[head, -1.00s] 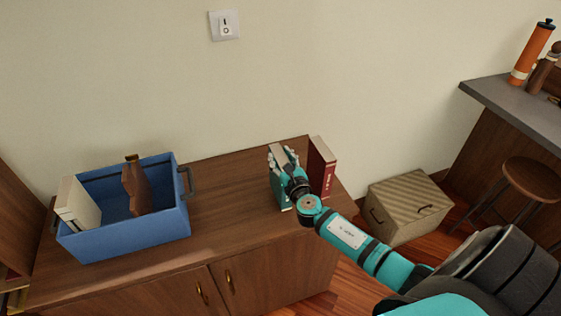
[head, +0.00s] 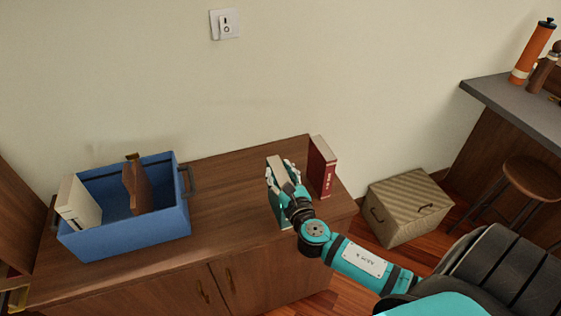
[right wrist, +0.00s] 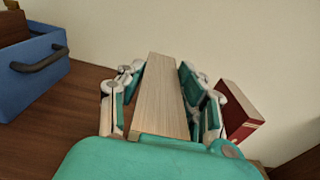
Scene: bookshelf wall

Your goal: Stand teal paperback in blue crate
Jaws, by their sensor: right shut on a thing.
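The teal paperback (head: 286,216) stands upright towards the right end of the wooden cabinet top, with its pale page edges up. My right gripper (head: 282,172) is shut on it from above, a finger on each side. In the right wrist view its pale page block (right wrist: 160,92) runs between the fingers (right wrist: 162,90), which hide much of its covers. The blue crate (head: 125,232) stands at the left end of the cabinet top, apart from the book. It also shows in the right wrist view (right wrist: 25,85). My left gripper is not in view.
The crate holds a cream book (head: 80,203) at its left and a brown item (head: 136,187) near its middle, with room between. A red book (head: 322,168) stands right of my gripper. The cabinet top (head: 228,195) is clear between crate and gripper.

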